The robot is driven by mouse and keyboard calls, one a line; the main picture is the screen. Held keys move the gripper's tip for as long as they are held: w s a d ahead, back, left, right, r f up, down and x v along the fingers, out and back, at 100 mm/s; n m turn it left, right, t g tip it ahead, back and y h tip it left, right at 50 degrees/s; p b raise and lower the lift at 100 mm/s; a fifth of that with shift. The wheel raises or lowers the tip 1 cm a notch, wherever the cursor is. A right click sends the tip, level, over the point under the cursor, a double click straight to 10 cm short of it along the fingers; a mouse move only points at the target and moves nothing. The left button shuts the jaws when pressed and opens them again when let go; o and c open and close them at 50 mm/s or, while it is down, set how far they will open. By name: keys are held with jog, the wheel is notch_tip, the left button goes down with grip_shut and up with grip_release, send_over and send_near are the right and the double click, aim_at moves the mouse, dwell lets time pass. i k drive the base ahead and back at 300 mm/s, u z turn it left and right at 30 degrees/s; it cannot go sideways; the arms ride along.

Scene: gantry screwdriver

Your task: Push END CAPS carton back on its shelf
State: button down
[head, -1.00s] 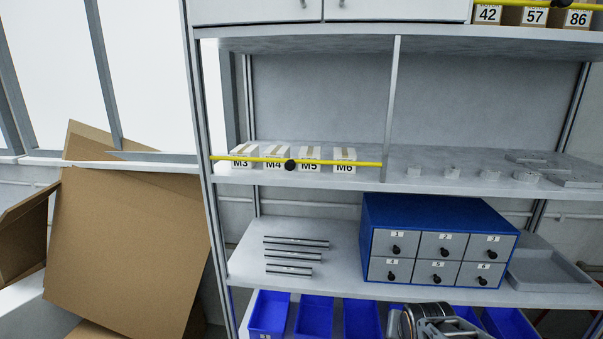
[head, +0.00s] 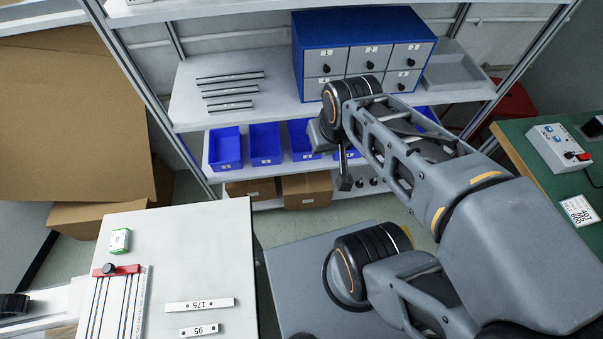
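Two brown cartons stand on the lowest shelf in the head view, a left carton (head: 250,189) and a right carton (head: 306,191). Each has a small white label, too small to read, so I cannot tell which is END CAPS. The right carton's front reaches lower in the picture than the left one's. My gripper (head: 344,182) hangs at the end of my arm, just right of the right carton in the picture. It looks apart from the carton, but depth is hard to judge. Its fingers are small and dark, and I cannot tell whether they are open.
Blue bins (head: 265,146) fill the shelf above the cartons. A white table (head: 190,240) is at the front left and a green bench (head: 545,180) at the right. Floor shows between table and shelves.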

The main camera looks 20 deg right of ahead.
aim_at(315, 190)
jog(key=z, duration=0.05)
jog(key=k, duration=0.95)
jog(key=u, duration=0.45)
jog(key=i, duration=0.35)
jog(key=z, duration=0.25)
